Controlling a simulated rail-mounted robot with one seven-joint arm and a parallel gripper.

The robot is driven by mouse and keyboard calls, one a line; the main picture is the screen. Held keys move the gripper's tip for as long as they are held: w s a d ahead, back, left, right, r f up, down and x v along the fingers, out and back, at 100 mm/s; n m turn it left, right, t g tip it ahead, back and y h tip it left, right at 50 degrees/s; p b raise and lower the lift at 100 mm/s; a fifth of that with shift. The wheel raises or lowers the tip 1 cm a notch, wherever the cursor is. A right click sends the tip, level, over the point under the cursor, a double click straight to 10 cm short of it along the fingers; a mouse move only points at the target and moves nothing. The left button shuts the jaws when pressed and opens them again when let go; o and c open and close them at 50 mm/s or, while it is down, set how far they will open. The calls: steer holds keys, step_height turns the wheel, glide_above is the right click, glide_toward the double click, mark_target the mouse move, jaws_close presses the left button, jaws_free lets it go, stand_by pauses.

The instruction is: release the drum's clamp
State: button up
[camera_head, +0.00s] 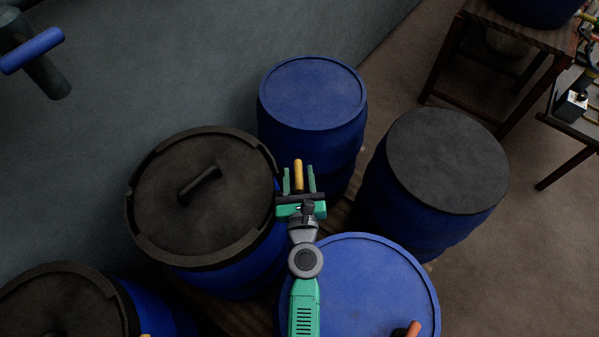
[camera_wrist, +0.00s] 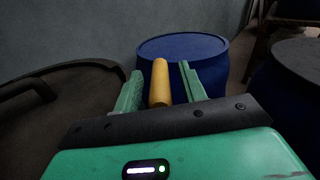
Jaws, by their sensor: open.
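A drum with a black lid (camera_head: 228,195) and a dark ring round its rim stands left of centre; its lid and handle also show at the left in the wrist view (camera_wrist: 60,100). A yellow lever (camera_head: 298,172), seemingly the clamp's handle, stands at the right side of this drum. My gripper (camera_head: 299,180) is open, with one green finger on each side of the lever. In the wrist view the lever (camera_wrist: 159,84) lies between the fingers, nearer the left one. I cannot tell whether either finger touches it. The lever's lower end and its joint to the ring are hidden.
A blue-lidded drum (camera_head: 313,92) stands behind, a dark-topped drum (camera_head: 447,160) to the right, and another blue drum (camera_head: 372,285) in front, under my arm. An orange handle (camera_head: 413,329) shows near its lid. A wall (camera_head: 200,70) runs behind. A wooden stand (camera_head: 490,70) is upper right.

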steer(key=shift+w, duration=0.65)
jaws_close()
